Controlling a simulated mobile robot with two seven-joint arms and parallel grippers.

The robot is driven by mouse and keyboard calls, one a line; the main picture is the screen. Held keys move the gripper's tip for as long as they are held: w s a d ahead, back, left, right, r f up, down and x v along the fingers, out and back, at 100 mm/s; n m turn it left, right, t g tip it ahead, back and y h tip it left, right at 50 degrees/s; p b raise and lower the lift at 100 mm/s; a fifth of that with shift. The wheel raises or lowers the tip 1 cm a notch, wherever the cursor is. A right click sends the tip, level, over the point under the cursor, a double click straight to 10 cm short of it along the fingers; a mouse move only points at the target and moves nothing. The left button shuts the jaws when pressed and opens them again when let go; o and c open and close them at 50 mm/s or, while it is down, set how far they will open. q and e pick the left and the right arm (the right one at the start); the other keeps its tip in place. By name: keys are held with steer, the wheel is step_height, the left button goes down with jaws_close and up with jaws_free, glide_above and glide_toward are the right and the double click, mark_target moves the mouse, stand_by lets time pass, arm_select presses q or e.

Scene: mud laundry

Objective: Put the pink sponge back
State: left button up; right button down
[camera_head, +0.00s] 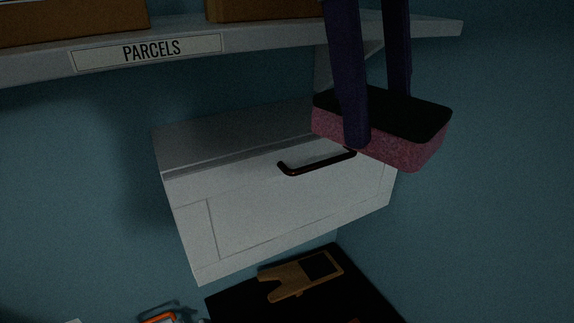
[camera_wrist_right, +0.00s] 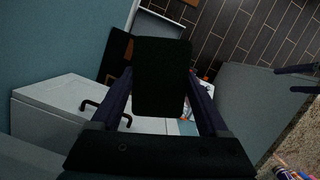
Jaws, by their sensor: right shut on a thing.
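My right gripper (camera_head: 378,115) is shut on the pink sponge (camera_head: 402,148), a block with a pink body and a black top layer. It holds the sponge in the air in front of the white cabinet (camera_head: 285,215), near its dark handle (camera_head: 318,163). In the right wrist view the sponge (camera_wrist_right: 160,85) shows its black side between the two fingers. Two dark fingers at the right edge of that view look like my left gripper (camera_wrist_right: 297,79); they stand apart with nothing visible between them. The left gripper is not in the head view.
A shelf labelled PARCELS (camera_head: 250,42) with brown boxes (camera_head: 70,20) runs above the cabinet. Below lies a black surface (camera_head: 345,300) with a wooden piece (camera_head: 290,279) on it. An orange item (camera_head: 160,318) shows at the bottom edge. The wall right of the sponge is clear.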

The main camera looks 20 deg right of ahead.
steer(key=d+f+n+b, duration=0.1)
steer(key=f+n+b, duration=0.2)
steer(key=f+b, duration=1.5)
steer(key=w+d+f+n+t+h+b, duration=0.1)
steer(key=f+n+b, duration=0.2)
steer(key=f+b, duration=1.5)
steer(key=d+f+n+b, duration=0.1)
steer(key=f+n+b, duration=0.3)
steer(key=f+b, duration=1.4)
steer(key=shift+w+d+f+t+h+b, duration=0.1)
steer(key=shift+f+t+h, duration=0.05)
steer(key=shift+f, duration=2.2)
steer(key=shift+w+d+f+t+h+b, duration=0.1)
steer(key=shift+w+f+b, duration=0.05)
steer(key=shift+f, duration=2.25)
steer(key=shift+w+f+t+h+b, duration=0.1)
steer(key=shift+f+t+h, duration=0.05)
steer(key=shift+f, duration=2.2)
step_height(320, 180, down, 4)
steer(key=b, duration=0.3)
steer(key=shift+f, duration=0.1)
steer(key=shift+p, duration=0.3)
jaws_free()
